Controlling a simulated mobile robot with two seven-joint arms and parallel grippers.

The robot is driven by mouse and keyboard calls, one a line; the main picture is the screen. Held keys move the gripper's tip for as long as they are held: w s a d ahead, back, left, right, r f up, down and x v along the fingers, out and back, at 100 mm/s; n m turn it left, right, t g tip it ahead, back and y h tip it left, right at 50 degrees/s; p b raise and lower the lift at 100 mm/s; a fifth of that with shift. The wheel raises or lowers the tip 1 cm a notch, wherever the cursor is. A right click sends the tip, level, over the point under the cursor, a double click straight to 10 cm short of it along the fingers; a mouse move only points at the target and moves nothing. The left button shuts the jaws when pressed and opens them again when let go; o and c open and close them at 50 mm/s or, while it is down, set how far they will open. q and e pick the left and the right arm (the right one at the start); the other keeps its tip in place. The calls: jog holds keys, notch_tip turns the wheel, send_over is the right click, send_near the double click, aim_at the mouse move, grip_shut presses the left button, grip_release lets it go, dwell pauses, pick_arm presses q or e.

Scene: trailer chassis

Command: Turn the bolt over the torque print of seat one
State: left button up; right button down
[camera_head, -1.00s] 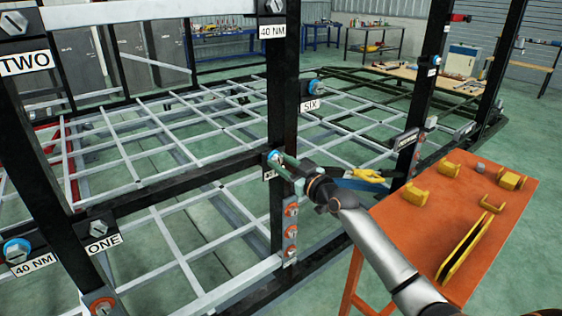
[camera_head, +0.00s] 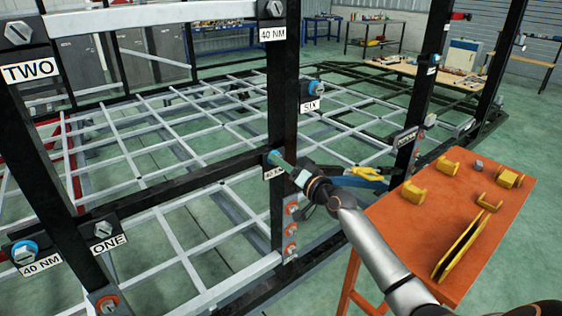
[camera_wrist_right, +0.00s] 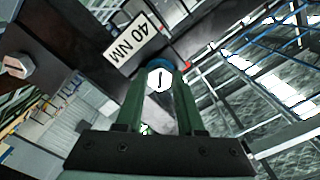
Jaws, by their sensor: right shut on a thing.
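My right gripper (camera_head: 279,162) reaches from the lower right to the middle black post. Its green fingers are shut on a hex bolt (camera_wrist_right: 160,77) with a marked face. A blue ring (camera_wrist_right: 158,64) sits behind the bolt head. A "40 NM" print (camera_head: 273,173) is just below this bolt and also shows tilted in the wrist view (camera_wrist_right: 132,42). The "ONE" print (camera_head: 109,245) is at the left end of the same beam, under a plain bolt (camera_head: 103,230). Another blue-ringed bolt (camera_head: 25,251) sits above a second "40 NM" print (camera_head: 41,264). My left gripper is not in view.
A "TWO" print (camera_head: 30,72) and a "SIX" print (camera_head: 310,105) mark other spots. Orange-ringed bolts (camera_head: 291,229) line the post below my gripper. An orange table (camera_head: 410,238) with yellow brackets stands at the right, close to my forearm.

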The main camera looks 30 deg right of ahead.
jog(key=shift+s+f+m+p, duration=0.1)
jog(key=shift+f+m+p, duration=0.1)
jog(key=shift+m, duration=5)
jog(key=shift+f+m+p, duration=0.15)
jog(key=shift+m+p, duration=0.05)
jog(key=shift+m, duration=5)
jog(key=c, duration=0.9)
grip_release()
jog(key=o, duration=0.4)
jog(key=shift+r, duration=0.3)
